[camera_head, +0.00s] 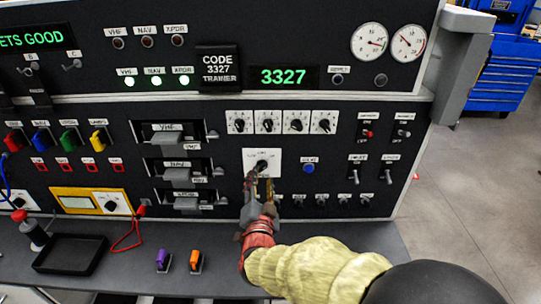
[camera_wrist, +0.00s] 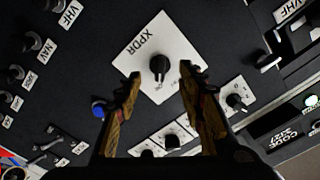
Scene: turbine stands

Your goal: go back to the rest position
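My gripper (camera_head: 262,186) is in front of the lower panel in the head view, just below the white XPDR plate (camera_head: 272,159) with its black knob (camera_head: 262,165). In the wrist view my gripper (camera_wrist: 158,84) is open, with its two fingers apart. The black knob (camera_wrist: 159,64) stands between and beyond the fingertips, and nothing is held. Whether a fingertip touches the plate (camera_wrist: 140,45) cannot be told. My arm reaches in from the lower right of the head view.
A shelf (camera_head: 225,277) below the panel holds a black tray (camera_head: 70,254) and purple (camera_head: 163,260) and orange (camera_head: 196,261) plugs. Small knobs and switches surround the gripper, with a blue button (camera_head: 309,168) to its right. Open floor (camera_head: 470,190) lies right, before a blue cabinet (camera_head: 500,75).

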